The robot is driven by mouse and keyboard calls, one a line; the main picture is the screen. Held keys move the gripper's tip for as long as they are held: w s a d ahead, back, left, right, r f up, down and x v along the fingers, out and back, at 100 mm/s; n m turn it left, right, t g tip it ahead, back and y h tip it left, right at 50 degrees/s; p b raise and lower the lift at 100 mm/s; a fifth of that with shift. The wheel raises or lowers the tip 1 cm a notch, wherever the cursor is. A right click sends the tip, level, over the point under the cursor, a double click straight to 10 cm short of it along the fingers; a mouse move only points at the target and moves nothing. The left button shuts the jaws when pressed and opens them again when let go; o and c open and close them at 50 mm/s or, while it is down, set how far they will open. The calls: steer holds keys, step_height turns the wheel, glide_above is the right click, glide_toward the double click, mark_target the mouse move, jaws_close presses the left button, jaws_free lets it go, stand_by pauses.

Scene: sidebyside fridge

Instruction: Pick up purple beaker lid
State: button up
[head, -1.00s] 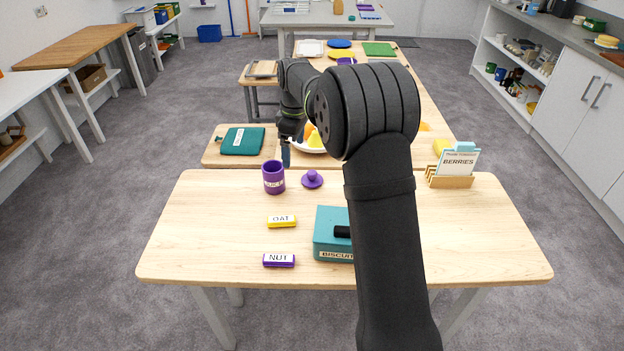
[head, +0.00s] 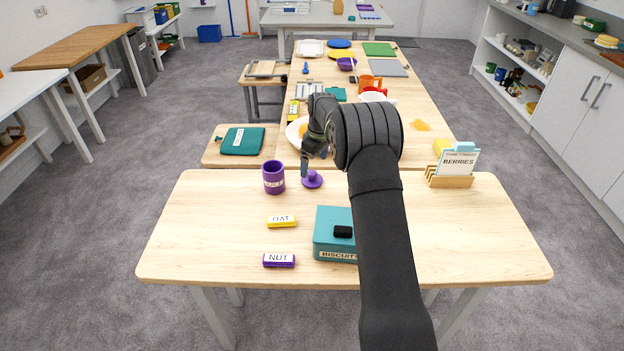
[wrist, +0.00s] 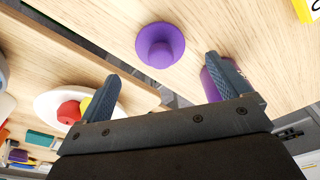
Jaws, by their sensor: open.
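The purple beaker lid (head: 312,180), a disc with a round knob, lies on the near wooden table, just right of the purple beaker (head: 273,177). My gripper (head: 314,164) is just behind and above the lid, open and empty. In the wrist view the lid (wrist: 160,45) shows whole, beyond and between the two spread fingertips of my gripper (wrist: 163,73). The beaker (wrist: 212,84) is partly hidden behind the right finger there. Nothing is between the fingers.
A teal biscuit box (head: 335,238) stands nearer on the table, with a yellow OAT block (head: 282,221) and a purple NUT block (head: 279,260) to its left. A card holder (head: 450,180) stands at the right. A white plate (head: 293,133) is behind.

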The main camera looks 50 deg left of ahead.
mark_target(312, 172)
steer(key=shift+s+a+f, duration=0.1)
steer(key=shift+a+f, duration=0.15)
steer(key=shift+f, duration=1.2)
steer(key=shift+s+a+f, duration=0.1)
steer(key=shift+a+f, duration=0.1)
steer(key=shift+f, duration=1.2)
steer(key=shift+w, duration=0.1)
steer(key=c, duration=1.1)
steer(key=shift+o, duration=0.2)
steer(key=shift+r, duration=0.15)
